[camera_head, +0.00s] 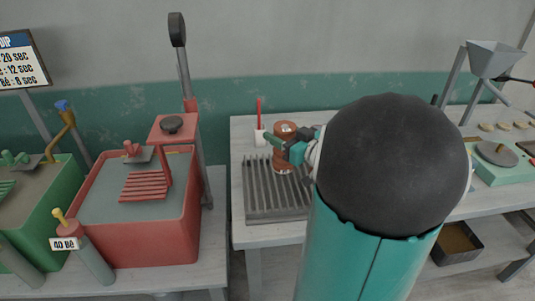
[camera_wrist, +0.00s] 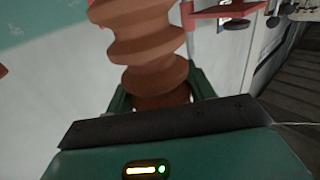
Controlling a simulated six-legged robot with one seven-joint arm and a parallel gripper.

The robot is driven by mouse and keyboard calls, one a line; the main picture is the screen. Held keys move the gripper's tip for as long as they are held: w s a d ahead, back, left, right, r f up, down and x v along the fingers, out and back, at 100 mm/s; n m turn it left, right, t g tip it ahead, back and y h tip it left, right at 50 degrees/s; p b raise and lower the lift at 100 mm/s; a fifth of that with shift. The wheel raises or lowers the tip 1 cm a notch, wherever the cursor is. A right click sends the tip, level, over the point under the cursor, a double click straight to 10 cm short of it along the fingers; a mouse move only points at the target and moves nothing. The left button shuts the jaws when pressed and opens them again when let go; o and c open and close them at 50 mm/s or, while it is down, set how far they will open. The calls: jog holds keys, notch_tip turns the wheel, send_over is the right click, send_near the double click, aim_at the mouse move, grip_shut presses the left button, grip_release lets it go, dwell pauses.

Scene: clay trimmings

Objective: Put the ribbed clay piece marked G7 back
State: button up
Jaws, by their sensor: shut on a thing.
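The ribbed reddish-brown clay piece (camera_head: 284,166) is upright at the back right part of a grey slatted rack (camera_head: 262,216) in the head view. I cannot tell whether its base touches the slats. A small pale mark shows near its top, too small to read. My gripper (camera_head: 286,147) reaches it from the right and is shut on it. In the wrist view the piece (camera_wrist: 150,45) rises between the green fingers of my gripper (camera_wrist: 160,98), its spiral ridges clear. Its lower end is hidden behind the gripper body.
A red tank (camera_head: 135,235) and a green tank (camera_head: 30,225) stand on the left bench. A white cup with a red stick (camera_head: 260,137) is behind the rack. A pale green scale (camera_head: 503,170) and a hopper (camera_head: 492,62) are at right. My arm hides the middle of the bench.

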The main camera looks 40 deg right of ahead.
jog(key=w+f, duration=0.4)
jog(key=f, duration=0.4)
jog(key=shift+w+a+f, duration=0.15)
jog(key=shift+a+f, duration=0.1)
jog(key=shift+a, duration=0.1)
jog(key=shift+f, duration=0.15)
jog(key=o, duration=1.4)
